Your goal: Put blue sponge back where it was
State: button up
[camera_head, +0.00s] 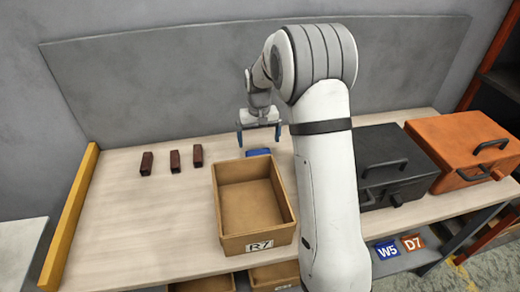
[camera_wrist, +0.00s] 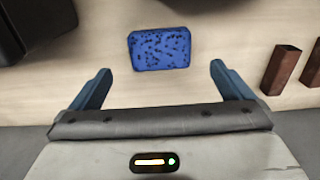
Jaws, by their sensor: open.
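The blue sponge (camera_wrist: 160,48) lies flat on the pale wooden bench, with dark speckles on its top. In the head view the sponge (camera_head: 258,152) shows just behind the back edge of the cardboard box, partly hidden. My gripper (camera_head: 260,138) is above the sponge and empty. In the wrist view my gripper (camera_wrist: 158,80) has its two blue fingers wide apart, with the sponge between and beyond them, not touched.
An open, empty cardboard box (camera_head: 223,210) marked R7 stands in front of the sponge. Several dark red blocks (camera_head: 174,161) stand to the left. A black case (camera_head: 385,190) and an orange case (camera_head: 440,140) stand on the right. The left front of the bench is clear.

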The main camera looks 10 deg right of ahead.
jog(key=s+r+t, duration=0.1)
jog(key=s+r, duration=1.1)
jog(key=s, duration=0.2)
jog(key=s+t, duration=0.1)
jog(key=s, duration=1.6)
jog(key=shift+s+d+f, duration=0.15)
jog(key=shift+s+f, duration=0.1)
jog(key=shift+f, duration=0.1)
jog(key=shift+r+t+p, duration=0.3)
jog(key=shift+r+p, duration=0.6)
jog(key=shift+r, duration=0.05)
